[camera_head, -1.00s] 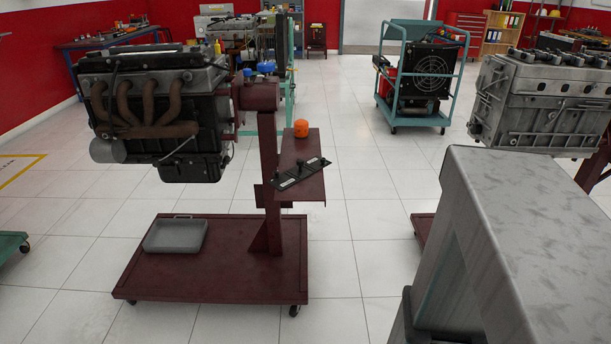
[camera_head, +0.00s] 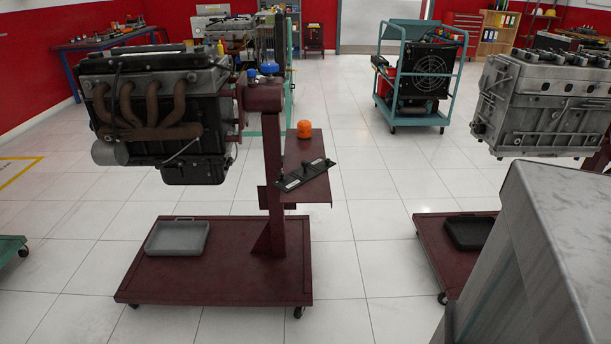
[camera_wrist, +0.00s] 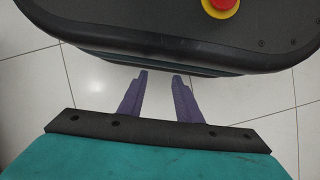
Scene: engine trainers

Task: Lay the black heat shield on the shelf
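A long, flat black piece (camera_head: 304,175) with small upright knobs and pale label patches lies at a slant on the dark red shelf (camera_head: 318,194) of the engine stand. I cannot tell whether it is the heat shield; no other piece is clearly one. The shelf sticks out to the right of the stand's post. My gripper (camera_wrist: 160,75) shows in the wrist view with two purple fingers apart and nothing between them. It points at my own dark base, away from the shelf.
An orange cylinder (camera_head: 304,129) stands at the shelf's back. An engine (camera_head: 160,115) with brown exhaust pipes hangs left of the post, above a grey tray (camera_head: 178,238). Another engine (camera_head: 545,105) and a black tray (camera_head: 470,232) are at the right. Tiled floor lies clear between the stands.

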